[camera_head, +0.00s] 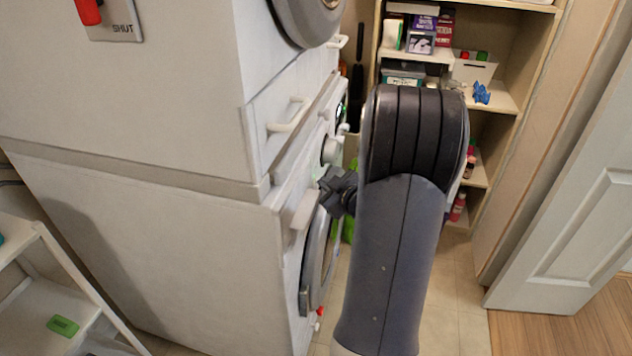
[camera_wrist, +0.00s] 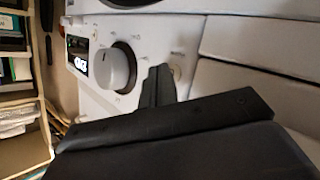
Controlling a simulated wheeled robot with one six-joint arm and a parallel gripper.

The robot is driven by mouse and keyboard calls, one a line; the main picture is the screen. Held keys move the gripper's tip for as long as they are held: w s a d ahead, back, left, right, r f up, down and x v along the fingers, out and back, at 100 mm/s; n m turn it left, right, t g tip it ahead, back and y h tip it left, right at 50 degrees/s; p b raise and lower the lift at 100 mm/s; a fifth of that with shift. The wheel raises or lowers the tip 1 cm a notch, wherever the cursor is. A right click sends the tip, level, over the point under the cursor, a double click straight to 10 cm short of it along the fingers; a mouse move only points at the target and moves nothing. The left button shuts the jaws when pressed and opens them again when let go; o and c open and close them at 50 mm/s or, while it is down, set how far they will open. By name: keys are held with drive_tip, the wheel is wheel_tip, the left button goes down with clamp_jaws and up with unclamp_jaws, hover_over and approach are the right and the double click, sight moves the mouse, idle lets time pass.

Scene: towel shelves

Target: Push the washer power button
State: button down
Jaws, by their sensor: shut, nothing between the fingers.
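The washer (camera_head: 170,255) is the lower white machine of a stack, seen from its side in the head view. Its front panel (camera_wrist: 135,22) shows in the wrist view with a round grey dial (camera_wrist: 115,67) and a dark display (camera_wrist: 78,55) left of it. In the head view my gripper (camera_head: 330,190) is at the panel, partly behind my arm.
A second white machine (camera_head: 120,90) sits above the washer. The washer's round door (camera_head: 318,250) is below the panel. Shelves (camera_head: 510,95) with boxes and bottles stand behind my arm. A white door (camera_head: 575,190) is at right, a white rack (camera_head: 60,265) at left. Tiled floor (camera_head: 460,300) is clear.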

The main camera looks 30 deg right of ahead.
drive_tip(key=shift+w+a+r, duration=0.25)
idle(0.8)
drive_tip(key=shift+s+d+f, duration=0.1)
drive_tip(key=shift+s+d, duration=0.05)
idle(0.4)
drive_tip(key=s+d+p, duration=0.2)
drive_tip(key=s+d, duration=0.2)
drive_tip(key=s, duration=0.1)
drive_tip(key=shift+f, duration=0.15)
idle(0.3)
idle(2.0)
drive_tip(key=s+d+p, duration=0.2)
drive_tip(key=p, duration=0.1)
drive_tip(key=shift+s+d, duration=0.3)
drive_tip(key=shift+s, duration=0.05)
